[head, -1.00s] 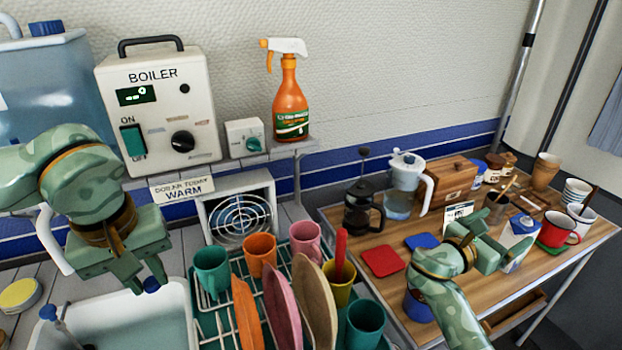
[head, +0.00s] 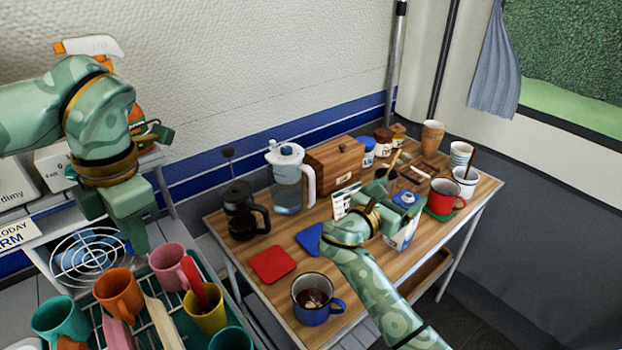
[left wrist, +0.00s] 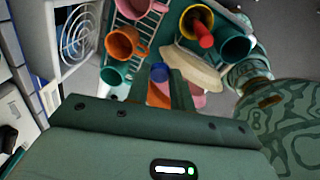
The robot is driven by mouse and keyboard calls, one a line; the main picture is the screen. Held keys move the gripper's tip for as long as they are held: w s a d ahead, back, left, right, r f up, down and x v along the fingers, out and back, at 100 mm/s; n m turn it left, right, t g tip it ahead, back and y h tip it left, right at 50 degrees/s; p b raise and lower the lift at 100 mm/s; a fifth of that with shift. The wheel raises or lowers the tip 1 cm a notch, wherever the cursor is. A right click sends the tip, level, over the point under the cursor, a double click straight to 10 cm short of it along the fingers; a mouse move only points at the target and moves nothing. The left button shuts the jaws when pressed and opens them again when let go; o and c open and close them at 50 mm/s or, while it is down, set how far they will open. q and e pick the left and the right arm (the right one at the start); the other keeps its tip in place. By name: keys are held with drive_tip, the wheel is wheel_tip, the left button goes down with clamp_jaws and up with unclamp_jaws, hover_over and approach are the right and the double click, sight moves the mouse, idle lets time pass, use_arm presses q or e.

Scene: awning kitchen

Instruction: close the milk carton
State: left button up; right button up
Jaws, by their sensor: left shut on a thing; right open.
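The milk carton (head: 402,236), white and blue, stands upright on the wooden table at the right of the head view. My right gripper (head: 400,205) is at the carton's upper part, open, with its fingers around or beside it; I cannot tell if they touch. The gripper partly hides the carton's top, so its spout is not clear. My left gripper (head: 138,243) is above the dish rack, far left of the carton. It is shut on a small blue cap (left wrist: 159,72), which shows at its fingertips in the left wrist view.
The dish rack (head: 160,318) holds several cups and plates below my left gripper. On the wooden table (head: 255,230) stand a French press (head: 240,212), a filter jug (head: 288,180), a blue mug (head: 312,300) and a red mug (head: 443,196). Red and blue coasters lie between.

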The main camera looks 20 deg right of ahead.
sight(409, 204)
use_arm(q)
drive_tip(key=shift+w+d, duration=0.1)
drive_tip(key=shift+d, duration=0.15)
drive_tip(key=shift+a, duration=0.25)
drive_tip(key=f+b, duration=0.2)
drive_tip(key=f, duration=0.1)
drive_tip(key=f+b, duration=0.1)
drive_tip(key=shift+w+d+f+b, duration=0.1)
drive_tip(key=shift+w+f+b, duration=0.2)
drive_tip(key=shift+f, duration=0.1)
use_arm(e)
wheel_tip(409, 204, down, 8)
drive_tip(key=d, duration=0.1)
drive_tip(key=shift+w+d, duration=0.2)
drive_tip(key=shift+w, duration=0.05)
drive_tip(key=shift+r, duration=0.15)
drive_tip(key=x, duration=0.2)
drive_tip(key=b+x, duration=0.1)
drive_tip(key=x, duration=0.2)
drive_tip(key=shift+w+d+f+b, duration=0.1)
drive_tip(key=shift+d+f+b, duration=0.1)
drive_tip(key=shift+d+b, duration=0.1)
drive_tip(key=shift+w+d+r, duration=0.15)
drive_tip(key=shift+d, duration=0.15)
use_arm(q)
wheel_tip(409, 204, down, 2)
drive_tip(key=shift+w+f+g, duration=0.15)
drive_tip(key=shift+g, duration=0.15)
